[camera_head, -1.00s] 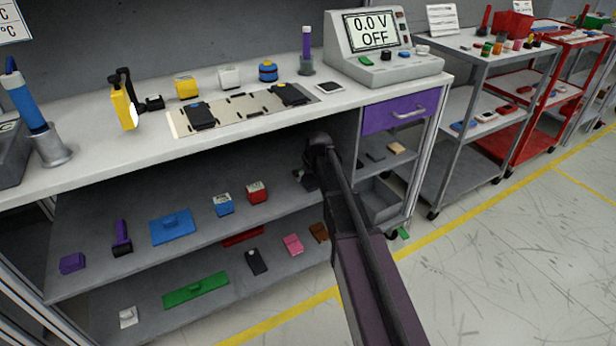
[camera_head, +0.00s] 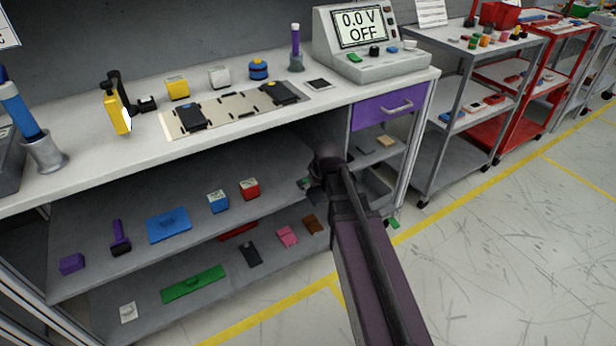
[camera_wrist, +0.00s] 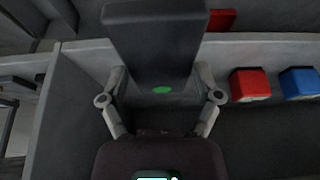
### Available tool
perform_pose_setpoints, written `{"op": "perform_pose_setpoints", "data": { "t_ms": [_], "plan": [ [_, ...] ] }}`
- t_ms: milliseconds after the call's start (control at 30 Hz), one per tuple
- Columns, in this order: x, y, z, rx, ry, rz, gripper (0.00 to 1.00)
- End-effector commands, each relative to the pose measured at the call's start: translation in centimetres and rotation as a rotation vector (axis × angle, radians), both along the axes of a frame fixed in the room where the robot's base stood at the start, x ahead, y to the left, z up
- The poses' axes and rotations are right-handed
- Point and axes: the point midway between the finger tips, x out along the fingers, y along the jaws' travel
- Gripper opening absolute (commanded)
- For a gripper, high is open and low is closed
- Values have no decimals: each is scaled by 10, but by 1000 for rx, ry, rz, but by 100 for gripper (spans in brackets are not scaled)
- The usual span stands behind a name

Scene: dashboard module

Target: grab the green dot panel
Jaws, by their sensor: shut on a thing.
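The green dot panel (camera_wrist: 152,48) is a dark grey, flat piece with a small green dot near its lower edge in the wrist view. My gripper (camera_wrist: 160,100) is shut on it, with one finger on each side. In the head view my gripper (camera_head: 316,186) is low in front of the bench's open shelf, near its right end. The panel is mostly hidden there by my arm and too small to make out clearly.
The upper shelf holds a red block (camera_head: 249,189), a blue block (camera_head: 218,202) and a blue panel (camera_head: 169,225). A green panel (camera_head: 193,284) lies on the lower shelf. The purple drawer (camera_head: 388,108) is above right of my gripper. Open floor (camera_head: 500,250) is at right.

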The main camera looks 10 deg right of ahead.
Motion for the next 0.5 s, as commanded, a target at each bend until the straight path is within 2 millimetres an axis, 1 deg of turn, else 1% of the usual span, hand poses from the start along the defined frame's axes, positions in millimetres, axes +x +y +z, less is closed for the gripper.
{"op": "perform_pose_setpoints", "data": {
  "t_ms": [33, 200, 500],
  "plan": [
    [-10, -1, 1, 0, 0, 0, 32],
    [-22, -3, 2, 0, 0, 0, 32],
    [-26, -3, 2, 1, 0, 0, 32]
  ]
}}
